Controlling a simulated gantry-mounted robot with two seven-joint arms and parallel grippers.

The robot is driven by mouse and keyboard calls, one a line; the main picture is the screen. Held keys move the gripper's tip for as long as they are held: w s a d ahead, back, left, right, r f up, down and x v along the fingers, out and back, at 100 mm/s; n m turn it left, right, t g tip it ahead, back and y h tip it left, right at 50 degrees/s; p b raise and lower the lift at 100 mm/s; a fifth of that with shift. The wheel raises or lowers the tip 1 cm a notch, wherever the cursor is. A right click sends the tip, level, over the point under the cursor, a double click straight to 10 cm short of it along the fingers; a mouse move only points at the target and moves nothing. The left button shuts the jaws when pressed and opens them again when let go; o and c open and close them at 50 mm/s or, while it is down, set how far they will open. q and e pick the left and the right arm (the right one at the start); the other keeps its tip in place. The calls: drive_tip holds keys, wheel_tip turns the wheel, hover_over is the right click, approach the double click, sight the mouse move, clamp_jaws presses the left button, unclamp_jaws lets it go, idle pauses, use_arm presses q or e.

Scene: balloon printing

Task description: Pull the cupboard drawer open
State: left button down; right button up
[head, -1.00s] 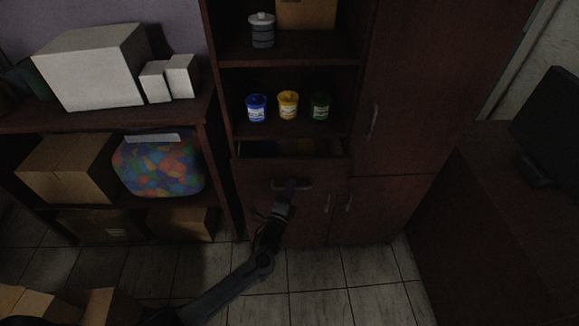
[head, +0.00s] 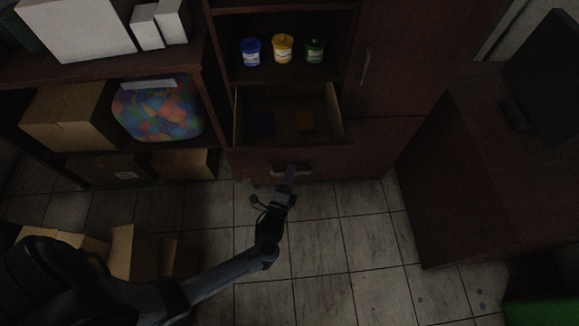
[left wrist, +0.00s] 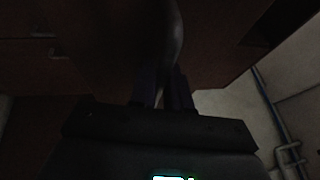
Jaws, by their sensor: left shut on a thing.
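The dark wooden cupboard drawer (head: 258,163) stands pulled out, and I can see into its inside from above. My left gripper (head: 290,175) is shut on the drawer handle (head: 277,171) at the front panel. In the left wrist view the gripper fingers (left wrist: 162,92) close around the curved handle (left wrist: 172,35); this view is very dark. My right gripper is not in view.
Blue (head: 250,52), yellow (head: 283,48) and green (head: 314,50) tubs stand on the shelf above the drawer. A shelf with cardboard boxes (head: 68,115) and a colourful bag (head: 157,108) is at the left. A desk (head: 470,190) is at the right.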

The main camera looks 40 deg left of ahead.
use_arm(q)
drive_tip(key=c, duration=1.4)
unclamp_jaws()
drive_tip(key=shift+c, duration=0.2)
drive_tip(key=v, duration=1.1)
